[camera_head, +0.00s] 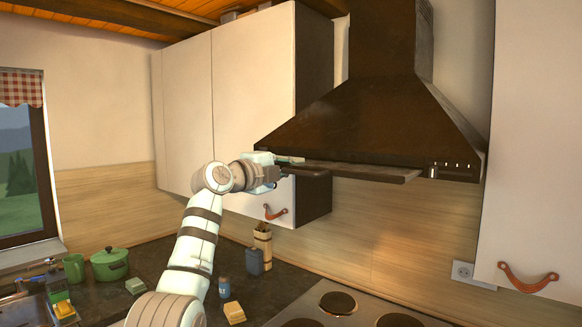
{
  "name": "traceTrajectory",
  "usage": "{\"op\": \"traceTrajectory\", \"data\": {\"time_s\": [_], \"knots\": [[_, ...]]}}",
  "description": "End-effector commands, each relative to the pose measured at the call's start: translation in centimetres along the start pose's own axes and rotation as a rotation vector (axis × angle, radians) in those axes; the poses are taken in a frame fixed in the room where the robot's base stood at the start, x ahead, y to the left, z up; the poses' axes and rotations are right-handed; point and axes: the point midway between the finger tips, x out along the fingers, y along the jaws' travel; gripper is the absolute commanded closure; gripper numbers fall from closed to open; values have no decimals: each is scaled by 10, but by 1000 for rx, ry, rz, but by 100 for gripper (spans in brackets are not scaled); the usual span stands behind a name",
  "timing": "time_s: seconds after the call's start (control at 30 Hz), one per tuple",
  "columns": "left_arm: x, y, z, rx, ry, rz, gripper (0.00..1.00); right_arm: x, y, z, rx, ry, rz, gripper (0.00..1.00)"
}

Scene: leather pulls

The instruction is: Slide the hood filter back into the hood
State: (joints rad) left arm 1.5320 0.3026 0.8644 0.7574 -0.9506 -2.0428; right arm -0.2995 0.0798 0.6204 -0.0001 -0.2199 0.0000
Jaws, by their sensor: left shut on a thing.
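The dark brown hood (375,125) hangs on the wall between white cabinets. The hood filter (375,172) is a thin, flat, dark slab that sticks out below the front lower edge of the hood. It looks roughly level, and its rear part is hidden, so I cannot tell how far it reaches inside. My left gripper (298,171) is at the left end of the filter and is shut on it; the exact contact is small and dark. My right gripper is not in view.
The left cabinet (240,100) is close behind my left arm, and another cabinet (535,130) stands at right. Below are the cooktop (345,312), a green pot (109,264), a utensil holder (262,243) and small items on the dark counter. Space below the filter is free.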

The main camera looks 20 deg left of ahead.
Motion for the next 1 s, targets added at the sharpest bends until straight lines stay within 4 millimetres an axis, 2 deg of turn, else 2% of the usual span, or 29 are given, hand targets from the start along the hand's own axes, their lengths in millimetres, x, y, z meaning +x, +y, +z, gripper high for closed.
{"op": "traceTrajectory", "data": {"time_s": [0.17,0.2,0.33,0.67,1.0], "knots": [[2,-1,-3,1,3,-3,100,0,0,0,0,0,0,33],[3,-1,-3,1,4,-3,88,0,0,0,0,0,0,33],[4,-1,-4,1,6,-3,70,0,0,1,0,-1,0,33],[0,2,-3,1,4,0,70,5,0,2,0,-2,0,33],[-45,6,-2,3,1,-3,70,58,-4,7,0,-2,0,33]]}}
